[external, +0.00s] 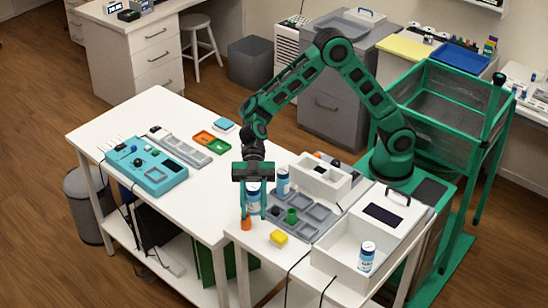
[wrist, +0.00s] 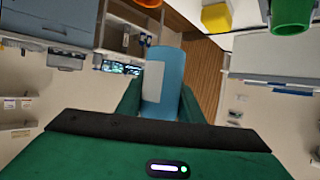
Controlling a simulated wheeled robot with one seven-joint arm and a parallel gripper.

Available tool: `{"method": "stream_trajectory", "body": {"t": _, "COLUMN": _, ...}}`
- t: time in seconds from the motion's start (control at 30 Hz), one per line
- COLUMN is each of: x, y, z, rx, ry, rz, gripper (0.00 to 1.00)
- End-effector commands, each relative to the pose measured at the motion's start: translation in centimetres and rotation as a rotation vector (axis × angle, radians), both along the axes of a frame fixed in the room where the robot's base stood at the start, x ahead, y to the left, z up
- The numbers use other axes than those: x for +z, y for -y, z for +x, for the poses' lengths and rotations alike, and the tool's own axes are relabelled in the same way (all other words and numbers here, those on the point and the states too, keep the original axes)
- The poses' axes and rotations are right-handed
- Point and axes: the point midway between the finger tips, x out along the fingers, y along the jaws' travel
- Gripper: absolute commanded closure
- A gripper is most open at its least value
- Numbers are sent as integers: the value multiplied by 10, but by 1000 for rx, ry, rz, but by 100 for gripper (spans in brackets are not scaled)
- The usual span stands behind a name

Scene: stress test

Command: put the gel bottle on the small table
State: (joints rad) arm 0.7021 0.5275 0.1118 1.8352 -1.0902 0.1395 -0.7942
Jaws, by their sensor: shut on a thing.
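My gripper (external: 252,205) points down above the seam between the two white tabletops. It is shut on a blue bottle with a pale label, which I take as the gel bottle (external: 253,196). In the wrist view the gel bottle (wrist: 170,78) sits between the two green fingers of my gripper (wrist: 160,100). Its lower end is partly hidden by the fingers in the external view. The small table (external: 252,241) is probably the white one on the right; its front left corner is close to my gripper.
An orange object (external: 246,224) stands just below the fingers, near a yellow block (external: 278,237) and a green cup (external: 291,215). Similar bottles stand on the grey tray (external: 283,180) and in the white bin (external: 367,254). The long table's front part (external: 200,210) is clear.

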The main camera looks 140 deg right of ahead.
Motion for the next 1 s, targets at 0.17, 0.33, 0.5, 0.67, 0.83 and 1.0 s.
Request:
{"method": "stream_trajectory", "body": {"t": 0.17, "x": 2, "y": -76, "z": 8, "rx": 230, "ry": 2, "rz": 2, "gripper": 91}}
{"method": "stream_trajectory", "body": {"t": 0.33, "x": 6, "y": -123, "z": 7, "rx": 382, "ry": 2, "rz": 2, "gripper": 91}}
{"method": "stream_trajectory", "body": {"t": 0.5, "x": 4, "y": -142, "z": 4, "rx": 448, "ry": -1, "rz": 1, "gripper": 91}}
{"method": "stream_trajectory", "body": {"t": 0.67, "x": -22, "y": -145, "z": 3, "rx": 455, "ry": -5, "rz": 3, "gripper": 91}}
{"method": "stream_trajectory", "body": {"t": 0.83, "x": -47, "y": -144, "z": 3, "rx": 454, "ry": -2, "rz": 2, "gripper": 91}}
{"method": "stream_trajectory", "body": {"t": 1.0, "x": -58, "y": -144, "z": 3, "rx": 454, "ry": -2, "rz": 1, "gripper": 91}}
